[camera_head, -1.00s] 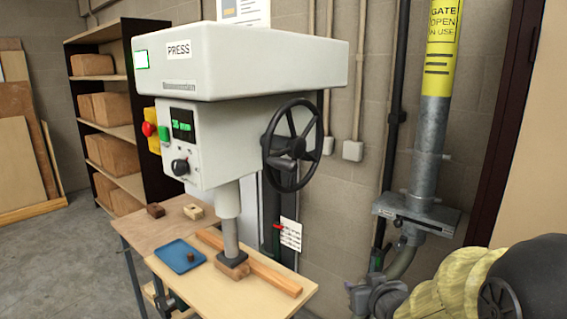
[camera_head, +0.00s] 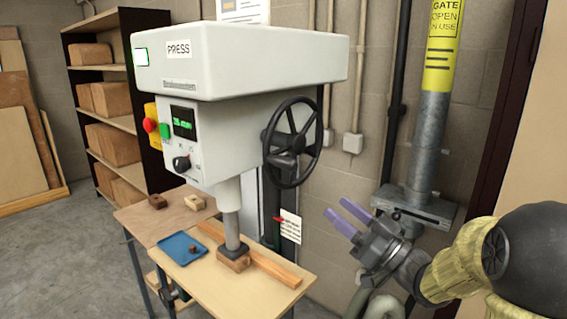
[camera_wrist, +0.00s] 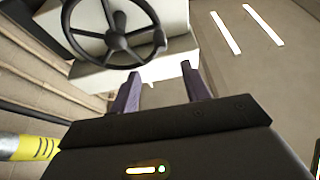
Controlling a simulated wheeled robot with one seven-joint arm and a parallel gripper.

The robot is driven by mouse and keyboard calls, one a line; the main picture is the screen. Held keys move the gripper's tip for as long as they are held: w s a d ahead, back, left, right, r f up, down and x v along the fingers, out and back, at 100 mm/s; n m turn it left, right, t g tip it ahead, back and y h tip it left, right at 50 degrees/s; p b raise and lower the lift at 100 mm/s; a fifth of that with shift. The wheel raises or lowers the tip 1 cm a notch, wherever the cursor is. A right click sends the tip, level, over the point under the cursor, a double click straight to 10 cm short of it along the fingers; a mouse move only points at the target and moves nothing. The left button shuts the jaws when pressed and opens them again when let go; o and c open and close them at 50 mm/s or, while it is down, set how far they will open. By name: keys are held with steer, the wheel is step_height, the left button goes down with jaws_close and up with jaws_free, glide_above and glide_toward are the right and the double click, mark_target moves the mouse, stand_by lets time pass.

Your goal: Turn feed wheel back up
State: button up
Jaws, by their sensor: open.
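The feed wheel (camera_head: 292,142) is a black spoked handwheel with a grip knob, on the right side of the grey-white press (camera_head: 240,60). In the wrist view the wheel (camera_wrist: 117,42) shows beyond the fingers, toward the upper left. My gripper (camera_head: 344,216) has purple fingers and is open and empty. It is to the right of the wheel and lower, apart from it. The press ram (camera_head: 231,230) is down, its dark foot on a wooden block (camera_head: 235,259). The green display (camera_head: 184,122) is too small to read surely.
The press table (camera_head: 262,294) carries a blue tray (camera_head: 183,249) and a long wooden strip (camera_head: 265,265). A grey duct with a gate (camera_head: 425,208) stands at right, close behind my arm.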

mark_target(271, 153)
steer(key=p+x, duration=0.7)
steer(key=x, duration=1)
steer(key=shift+w+a+p, duration=0.15)
steer(key=shift+w+p, duration=0.05)
steer(key=shift+p, duration=0.1)
jaws_close()
